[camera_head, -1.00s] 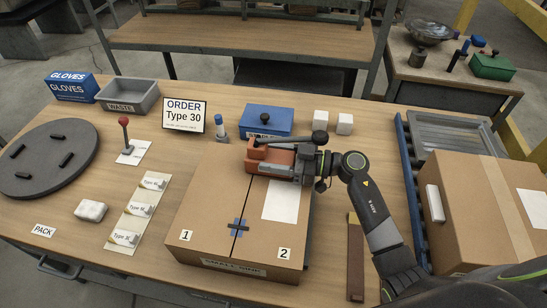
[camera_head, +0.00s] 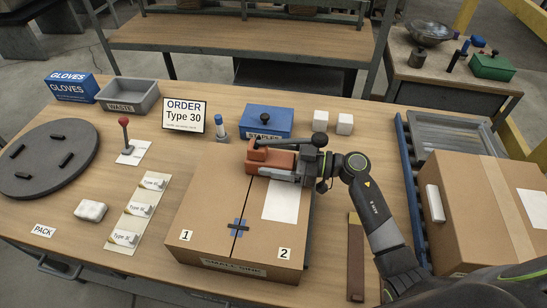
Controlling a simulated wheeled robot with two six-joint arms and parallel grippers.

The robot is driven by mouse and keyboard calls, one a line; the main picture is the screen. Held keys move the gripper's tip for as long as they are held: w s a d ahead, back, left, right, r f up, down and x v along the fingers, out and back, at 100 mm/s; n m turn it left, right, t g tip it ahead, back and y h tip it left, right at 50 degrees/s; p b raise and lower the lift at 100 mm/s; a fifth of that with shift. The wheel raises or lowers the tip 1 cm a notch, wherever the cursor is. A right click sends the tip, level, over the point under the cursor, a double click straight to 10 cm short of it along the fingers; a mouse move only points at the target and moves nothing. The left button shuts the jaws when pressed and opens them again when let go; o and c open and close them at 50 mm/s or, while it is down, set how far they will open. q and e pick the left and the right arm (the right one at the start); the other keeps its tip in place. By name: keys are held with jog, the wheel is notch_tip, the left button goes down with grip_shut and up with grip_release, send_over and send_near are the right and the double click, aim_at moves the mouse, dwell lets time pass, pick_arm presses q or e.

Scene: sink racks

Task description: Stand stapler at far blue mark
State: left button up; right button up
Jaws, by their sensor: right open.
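The orange-red stapler (camera_head: 270,158) with a dark top lever stands on the far edge of the closed cardboard box (camera_head: 205,205), over its centre seam. My right gripper (camera_head: 304,166) is open at the stapler's right end, close around or beside it; the contact is hidden. A near blue mark (camera_head: 238,238) with a dark bar across it shows on the seam. The far blue mark is not visible; the stapler covers that part of the seam. My left gripper is out of view.
Behind the box are a blue staples box (camera_head: 266,119), white blocks (camera_head: 345,124) and an order sign (camera_head: 184,114). A red-knobbed stand (camera_head: 125,135) and round dark tray (camera_head: 45,180) are left. Another carton (camera_head: 480,215) is right.

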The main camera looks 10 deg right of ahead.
jog(key=b+v, duration=0.1)
jog(key=v, duration=0.5)
jog(key=shift+s+d+f, duration=0.1)
jog(key=shift+d+f, duration=0.05)
jog(key=shift+d, duration=0.05)
jog(key=shift+s+d, duration=0.15)
jog(key=shift+d, duration=0.2)
